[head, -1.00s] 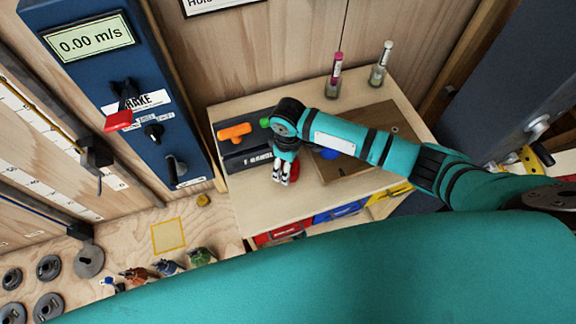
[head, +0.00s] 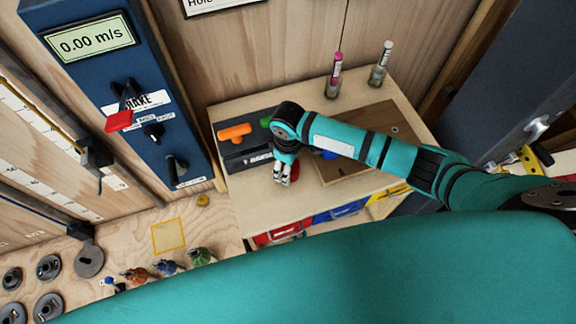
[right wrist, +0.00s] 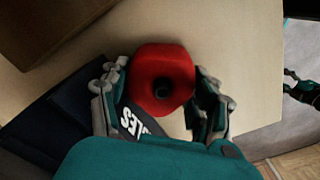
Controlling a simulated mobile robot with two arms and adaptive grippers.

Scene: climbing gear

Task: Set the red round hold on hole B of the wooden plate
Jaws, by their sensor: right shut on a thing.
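My right gripper (head: 286,175) is shut on the red round hold (right wrist: 160,84). In the right wrist view the hold sits between both fingers, with a dark hole in its middle. In the head view only a bit of its red (head: 295,170) shows beside the fingers. The gripper is over the bench top, between the dark tray and the wooden plate (head: 345,172). My arm covers part of the plate; hole B cannot be made out. A teal gripper-like part, probably my left gripper (right wrist: 301,90), shows at the right edge of the right wrist view; its state is unclear.
A dark labelled tray (head: 236,158) holds an orange piece (head: 234,132) and a green one (head: 266,122). A blue piece (head: 329,154) is at the plate, partly under my arm. Coloured bins (head: 340,211) are below.

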